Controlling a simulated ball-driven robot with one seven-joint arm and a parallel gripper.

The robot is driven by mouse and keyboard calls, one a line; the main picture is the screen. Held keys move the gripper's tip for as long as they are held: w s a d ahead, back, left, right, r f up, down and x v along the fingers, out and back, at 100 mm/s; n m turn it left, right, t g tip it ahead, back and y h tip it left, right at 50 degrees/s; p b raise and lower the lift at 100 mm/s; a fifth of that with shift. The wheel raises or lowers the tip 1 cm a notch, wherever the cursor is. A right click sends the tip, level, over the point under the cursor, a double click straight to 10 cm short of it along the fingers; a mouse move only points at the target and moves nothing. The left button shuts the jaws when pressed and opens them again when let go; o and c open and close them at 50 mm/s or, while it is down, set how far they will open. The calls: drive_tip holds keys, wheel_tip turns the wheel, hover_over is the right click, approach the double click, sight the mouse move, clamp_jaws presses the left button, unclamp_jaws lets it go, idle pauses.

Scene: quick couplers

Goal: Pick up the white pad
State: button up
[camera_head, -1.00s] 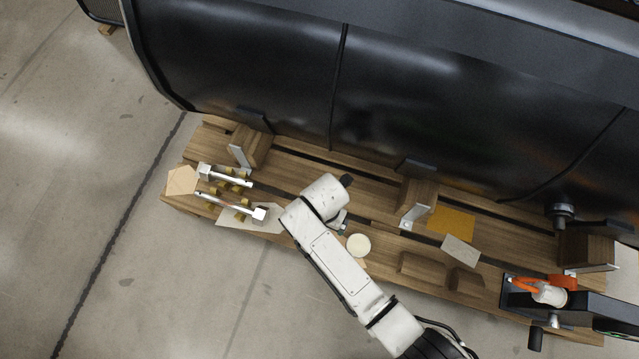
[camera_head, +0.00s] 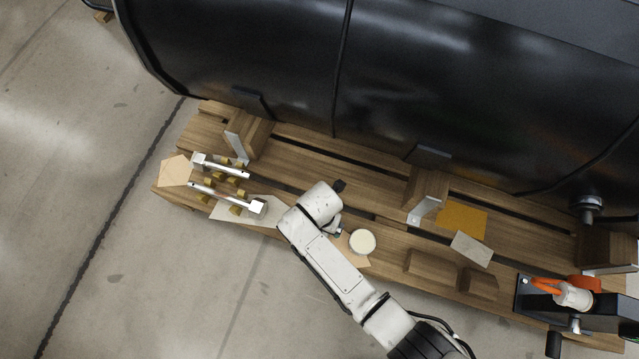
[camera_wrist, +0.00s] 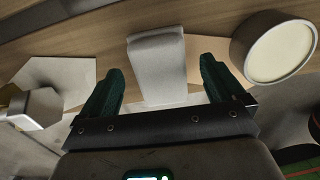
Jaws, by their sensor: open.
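The white pad (camera_wrist: 157,62) is a pale, smooth, rounded-edge piece in the middle of the wrist view. It rests over a tan sheet on the wooden pallet. My gripper (camera_wrist: 161,78) is open, with one dark green finger on each side of the pad. Gaps show between the pad and both fingers; I cannot tell how deep the fingers reach. In the head view my arm hides the pad and the fingertips.
A round cream-topped tub (camera_head: 362,242) stands close right of my gripper, near the right finger in the wrist view (camera_wrist: 275,48). Metal couplers (camera_head: 219,166) lie left. A large black tank (camera_head: 420,90) fills the back.

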drive_tip(key=shift+f, duration=0.85)
drive_tip(key=shift+r, duration=0.1)
drive_tip(key=c, duration=1)
